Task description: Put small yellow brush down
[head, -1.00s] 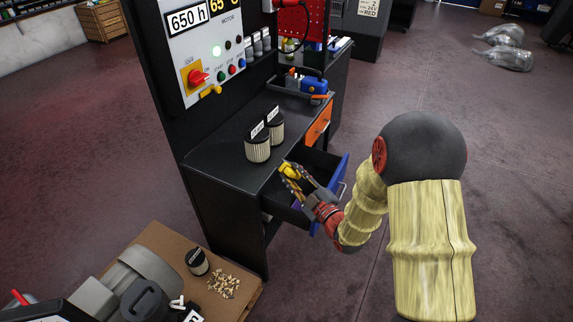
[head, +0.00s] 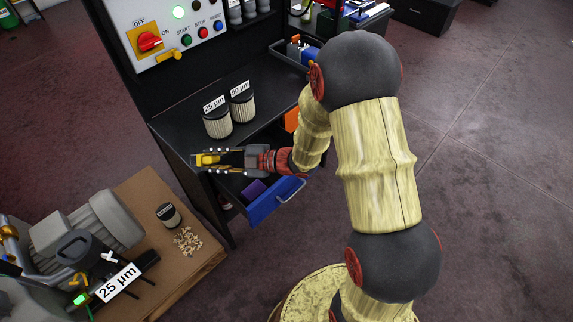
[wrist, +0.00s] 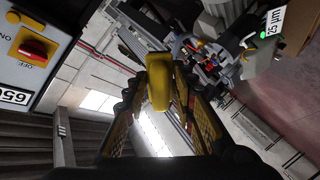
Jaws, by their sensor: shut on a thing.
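The small yellow brush (head: 207,160) is held between the fingers of my gripper (head: 222,159), which is shut on it. In the head view the brush is in front of the workbench's left front edge, and I cannot tell its exact height. In the wrist view the yellow brush (wrist: 159,80) sits between both fingers of my gripper (wrist: 160,88). Its far end is hard to make out.
Two filters, marked 25 µm (head: 218,123) and 50 µm (head: 242,106), stand on the black workbench (head: 180,136). A blue-fronted drawer (head: 277,201) is open below. At lower left, a brown board (head: 205,247) holds a pump (head: 113,217), a small filter (head: 168,215) and scattered debris (head: 187,241).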

